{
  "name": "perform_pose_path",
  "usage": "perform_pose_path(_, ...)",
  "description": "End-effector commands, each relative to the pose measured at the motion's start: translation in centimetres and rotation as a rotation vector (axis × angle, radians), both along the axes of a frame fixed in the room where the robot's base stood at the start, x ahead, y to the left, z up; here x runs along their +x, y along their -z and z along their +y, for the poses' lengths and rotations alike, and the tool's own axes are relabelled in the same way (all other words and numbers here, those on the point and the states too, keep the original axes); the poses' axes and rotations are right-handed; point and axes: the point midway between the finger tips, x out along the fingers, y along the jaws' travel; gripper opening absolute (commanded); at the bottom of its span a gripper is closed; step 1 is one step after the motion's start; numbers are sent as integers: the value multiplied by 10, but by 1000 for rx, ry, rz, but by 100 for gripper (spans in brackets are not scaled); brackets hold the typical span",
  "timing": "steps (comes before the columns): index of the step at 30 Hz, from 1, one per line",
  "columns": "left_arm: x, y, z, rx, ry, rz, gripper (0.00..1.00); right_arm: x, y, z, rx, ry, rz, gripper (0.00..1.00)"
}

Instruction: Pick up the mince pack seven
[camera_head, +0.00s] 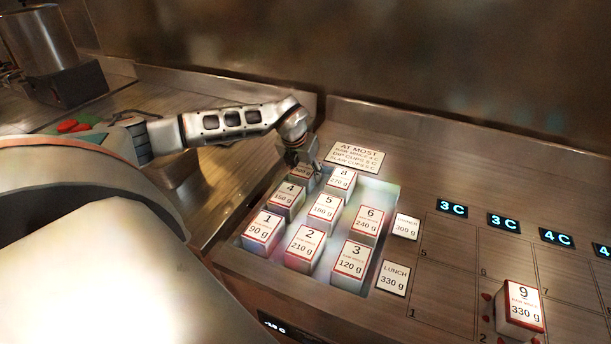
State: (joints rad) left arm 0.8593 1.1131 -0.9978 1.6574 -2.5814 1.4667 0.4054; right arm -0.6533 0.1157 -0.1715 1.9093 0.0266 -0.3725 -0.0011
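The pack at the back left of the chilled bin (384,268) is largely covered by my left gripper (304,160). Its number is hidden; only part of its weight label shows, so I take it for mince pack seven (303,172) by its place among the numbered packs. The gripper points down right at this pack's top. I cannot tell whether the fingers are beside it, touching it or closed on it. Pack 8 (341,180) stands close on its right, and pack 4 (289,197) stands in front. My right gripper is not in view.
Packs 1 (264,229), 2 (306,246), 3 (351,264), 5 (326,209) and 6 (368,223) stand in the bin. Pack 9 (522,308) stands on the marked counter at right. An "AT MOST" sign (355,157) lies behind the bin.

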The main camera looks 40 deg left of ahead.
Motion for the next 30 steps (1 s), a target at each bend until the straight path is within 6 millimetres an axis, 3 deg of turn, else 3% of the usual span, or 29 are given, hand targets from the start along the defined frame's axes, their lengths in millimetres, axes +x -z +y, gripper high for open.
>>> perform_pose_path(1, 0, 0, 0, 0, 0, 0, 28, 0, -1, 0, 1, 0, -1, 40)
perform_pose_path(3, 0, 0, 0, 0, 0, 0, 16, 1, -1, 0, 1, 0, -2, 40)
perform_pose_path(17, 1, -11, 1, 1, -1, -3, 15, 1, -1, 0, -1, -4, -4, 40)
perform_pose_path(23, 2, -41, 1, 1, -1, -8, 15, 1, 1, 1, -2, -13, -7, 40)
perform_pose_path(30, 2, -107, 1, 0, -2, -9, 15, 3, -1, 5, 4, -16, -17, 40)
